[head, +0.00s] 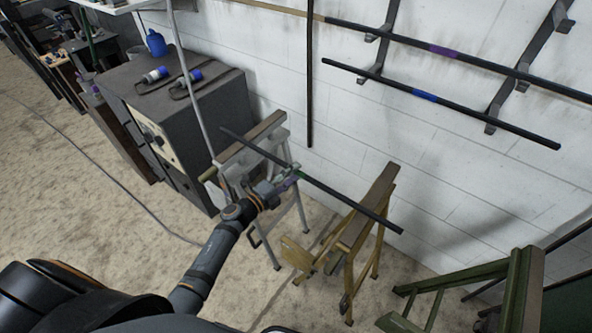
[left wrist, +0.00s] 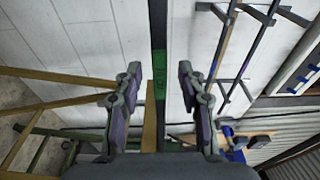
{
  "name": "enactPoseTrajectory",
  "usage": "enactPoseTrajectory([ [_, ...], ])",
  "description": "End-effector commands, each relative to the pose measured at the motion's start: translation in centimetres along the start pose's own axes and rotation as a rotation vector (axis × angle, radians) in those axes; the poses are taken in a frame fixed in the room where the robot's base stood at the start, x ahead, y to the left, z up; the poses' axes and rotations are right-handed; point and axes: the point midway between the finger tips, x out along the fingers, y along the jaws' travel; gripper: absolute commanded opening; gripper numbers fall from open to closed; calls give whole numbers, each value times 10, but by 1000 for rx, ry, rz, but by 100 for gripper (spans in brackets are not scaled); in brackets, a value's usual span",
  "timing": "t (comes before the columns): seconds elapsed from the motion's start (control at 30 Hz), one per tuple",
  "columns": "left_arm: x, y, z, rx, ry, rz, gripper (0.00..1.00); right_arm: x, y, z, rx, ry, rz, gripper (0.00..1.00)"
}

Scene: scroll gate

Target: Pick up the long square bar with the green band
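The long square bar (head: 345,203) is dark and lies across two trestles in the head view. Its green band (head: 300,174) is near the middle, between the trestles. My left gripper (head: 291,180) is at the band. In the left wrist view the bar (left wrist: 158,25) runs up between my open fingers, with the green band (left wrist: 159,75) between the fingertips. A gap shows on each side of the bar, so the fingers do not close on it. My right gripper is not in view.
A grey trestle (head: 248,142) and a yellow trestle (head: 366,212) bear the bar. Wall brackets hold a blue-banded bar (head: 470,108) and a purple-banded bar (head: 480,62). A grey cabinet (head: 185,125) stands left, a green frame (head: 520,285) at lower right.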

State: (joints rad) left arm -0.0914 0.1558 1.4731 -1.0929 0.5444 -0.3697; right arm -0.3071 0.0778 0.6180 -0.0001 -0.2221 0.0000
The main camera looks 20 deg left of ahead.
Motion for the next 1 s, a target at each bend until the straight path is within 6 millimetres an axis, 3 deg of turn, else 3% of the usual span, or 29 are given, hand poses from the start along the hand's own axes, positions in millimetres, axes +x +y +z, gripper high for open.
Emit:
enactPoseTrajectory([
  [0.1, 14, -2, 0, 0, -1, -2, 40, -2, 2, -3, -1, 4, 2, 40],
  [0.37, 16, 0, 0, 1, -1, 0, 38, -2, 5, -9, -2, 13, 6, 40],
  [0.67, 16, 0, 0, 1, -1, 0, 0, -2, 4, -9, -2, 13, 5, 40],
  [1.0, 16, 0, 0, 1, -1, 0, 0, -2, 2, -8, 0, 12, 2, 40],
])
